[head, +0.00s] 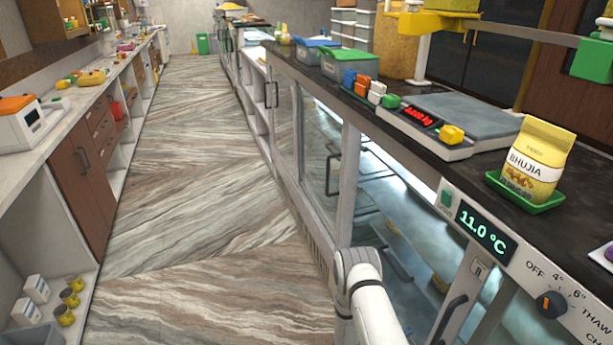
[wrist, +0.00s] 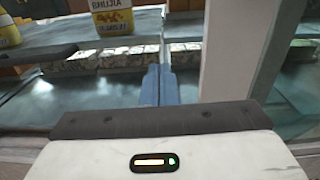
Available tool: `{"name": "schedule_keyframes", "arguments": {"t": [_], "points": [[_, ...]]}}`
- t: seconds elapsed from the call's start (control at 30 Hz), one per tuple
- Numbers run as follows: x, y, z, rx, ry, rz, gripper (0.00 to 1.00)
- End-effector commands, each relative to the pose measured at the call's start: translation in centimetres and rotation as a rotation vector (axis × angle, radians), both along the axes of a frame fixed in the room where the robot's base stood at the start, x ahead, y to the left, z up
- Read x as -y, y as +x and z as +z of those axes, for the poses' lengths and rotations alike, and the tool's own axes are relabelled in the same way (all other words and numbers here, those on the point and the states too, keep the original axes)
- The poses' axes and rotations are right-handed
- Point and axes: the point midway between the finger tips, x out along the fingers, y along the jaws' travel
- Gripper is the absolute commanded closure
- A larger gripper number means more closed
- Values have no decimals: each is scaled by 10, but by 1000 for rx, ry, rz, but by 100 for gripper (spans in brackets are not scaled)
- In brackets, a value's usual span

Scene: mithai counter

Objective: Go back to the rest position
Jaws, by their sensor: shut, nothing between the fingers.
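My gripper (wrist: 160,72) shows in the wrist view with its two blue-grey fingers together and nothing between them. It points toward the glass-fronted counter, beside a pale upright frame post (wrist: 228,50). Whether the fingers are inside the case or in front of it, I cannot tell. In the head view, my white arm (head: 368,295) rises at the bottom, in front of the display counter. My gripper cannot be made out there.
The counter carries a bhujia packet (head: 538,160) in a green tray (head: 524,199), a scale (head: 462,112) and lidded tubs. A yellow packet (wrist: 112,18) shows in the wrist view. The display reads 11.0 °C (head: 484,234). The striped aisle floor (head: 190,180) is clear.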

Motion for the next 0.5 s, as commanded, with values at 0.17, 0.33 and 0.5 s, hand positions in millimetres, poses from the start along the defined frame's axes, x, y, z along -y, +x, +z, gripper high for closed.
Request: {"name": "schedule_keyframes", "arguments": {"t": [0.17,0.33,0.5], "points": [[5,6,28,35,17,-65,100],[9,9,55,70,41,-134,100],[12,10,90,118,75,-220,100]]}}
